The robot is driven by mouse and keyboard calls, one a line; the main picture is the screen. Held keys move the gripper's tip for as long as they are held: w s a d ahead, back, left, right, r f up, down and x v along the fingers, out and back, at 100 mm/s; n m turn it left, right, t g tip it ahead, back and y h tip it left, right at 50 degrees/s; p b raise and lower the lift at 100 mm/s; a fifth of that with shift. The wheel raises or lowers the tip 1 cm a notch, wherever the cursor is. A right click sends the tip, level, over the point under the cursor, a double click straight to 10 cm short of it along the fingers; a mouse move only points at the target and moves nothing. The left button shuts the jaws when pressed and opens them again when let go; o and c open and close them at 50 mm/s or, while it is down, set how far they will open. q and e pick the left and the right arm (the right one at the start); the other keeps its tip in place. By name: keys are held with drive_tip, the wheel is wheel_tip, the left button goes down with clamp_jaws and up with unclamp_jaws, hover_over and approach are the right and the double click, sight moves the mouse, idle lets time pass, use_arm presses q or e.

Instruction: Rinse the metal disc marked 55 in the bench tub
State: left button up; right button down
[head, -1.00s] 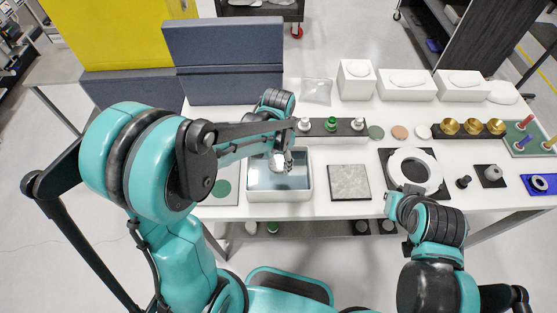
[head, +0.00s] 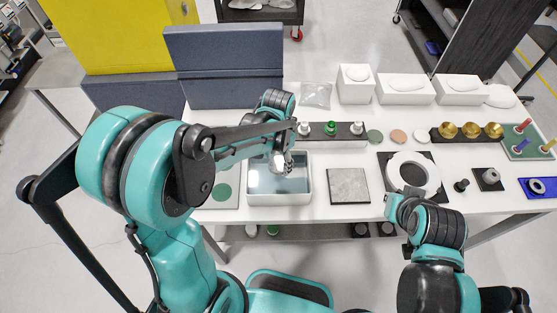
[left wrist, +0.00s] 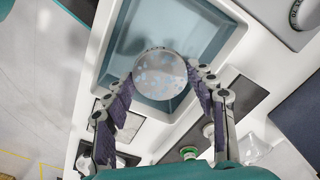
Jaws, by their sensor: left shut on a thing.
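My left gripper (head: 281,160) is shut on a round pale metal disc (left wrist: 160,74) with whitish blotches, gripped at its edges between the two dark-padded fingers in the left wrist view. No number can be read on it. The bench tub (head: 307,188) is a white-rimmed basin with a blue-grey inside, also in the left wrist view (left wrist: 108,73). The disc shows over the tub's opening; whether it touches any water cannot be told. My right arm's end (head: 425,222) is at the lower right, before the white ring, and its finger state is unclear.
A grey square plate (head: 349,186) lies right of the tub. Behind it, a dark strip holds several bottle-like pieces (head: 330,129). A white ring (head: 431,176) on a black pad, brass bowls (head: 471,131) and white blocks (head: 405,88) stand to the right.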

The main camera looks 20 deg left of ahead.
sight(279, 164)
use_arm(q)
drive_tip(key=shift+r, duration=0.15)
drive_tip(key=shift+r+p, duration=1.5)
drive_tip(key=shift+r, duration=0.45)
drive_tip(key=shift+f, duration=0.1)
